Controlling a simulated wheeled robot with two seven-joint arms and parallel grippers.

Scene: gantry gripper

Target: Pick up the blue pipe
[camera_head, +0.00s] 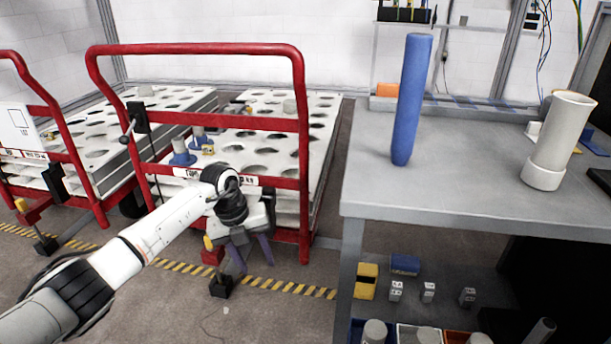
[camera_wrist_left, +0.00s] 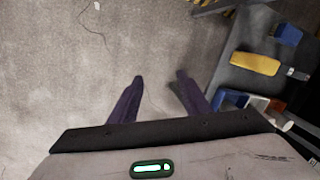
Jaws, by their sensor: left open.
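The blue pipe (camera_head: 411,100) stands upright on the grey workbench (camera_head: 460,190), near its left side. My left gripper (camera_head: 250,258) is open and empty. It hangs low in front of the red-railed cart, to the left of the bench and well apart from the pipe. In the left wrist view its two purple fingers (camera_wrist_left: 160,92) are spread over bare floor, and the pipe is not in that view. My right gripper is in neither view.
A white pipe (camera_head: 560,140) stands at the bench's right. An orange block (camera_head: 387,90) lies at the back. A red-railed cart (camera_head: 305,150) is beside my left arm. Bins and a yellow block (camera_head: 366,281) are below the bench top. The front bench top is clear.

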